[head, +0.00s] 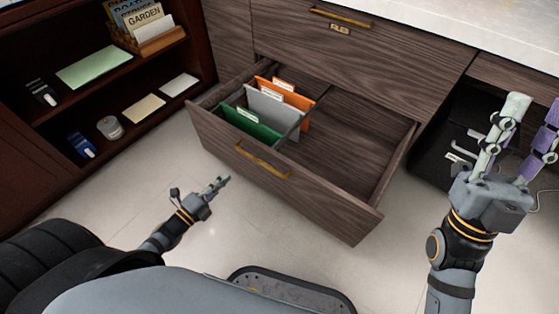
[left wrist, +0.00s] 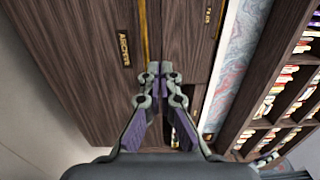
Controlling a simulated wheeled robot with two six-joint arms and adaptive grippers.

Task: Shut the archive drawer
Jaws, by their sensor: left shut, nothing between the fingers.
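The archive drawer (head: 230,150) is a dark wood drawer standing pulled out from the desk in the head view, with a brass handle (head: 262,160) on its front. Green, grey and orange folders (head: 275,108) stand in its left part; its right part is empty. My left gripper (head: 224,184) is shut and empty, low in front of the drawer's left side, apparently apart from it. In the left wrist view its fingertips (left wrist: 160,68) are together before wood panels, one with a brass label (left wrist: 124,46). My right gripper (head: 532,103) is open and empty, right of the drawer.
A closed drawer (head: 370,55) with a brass handle sits above the open one, below a pale countertop (head: 480,30). A dark shelf unit (head: 75,110) with papers and small items stands at left. The pale floor (head: 320,240) before the drawer is clear.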

